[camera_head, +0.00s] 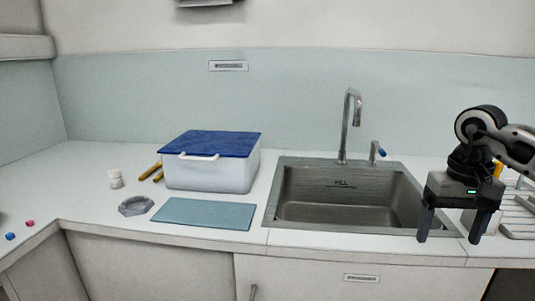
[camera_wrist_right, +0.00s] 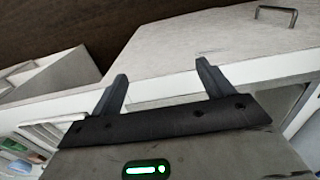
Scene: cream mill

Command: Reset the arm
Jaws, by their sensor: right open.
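My right gripper (camera_head: 450,238) is at the right of the head view, in front of the right end of the sink. Its two dark fingers point down, spread apart, with nothing between them. In the right wrist view the fingers (camera_wrist_right: 162,88) are also apart and empty, with the counter front and a cabinet door beyond them. The right arm (camera_head: 500,140) comes in from the right edge. My left gripper is in neither view.
A steel sink (camera_head: 280,222) with a tall faucet (camera_head: 346,130) is left of the gripper. A wire rack (camera_head: 522,220) stands close on its right. A white box with a blue lid (camera_head: 210,144), a blue-grey mat (camera_head: 205,214) and a grey dish (camera_head: 136,206) are further left.

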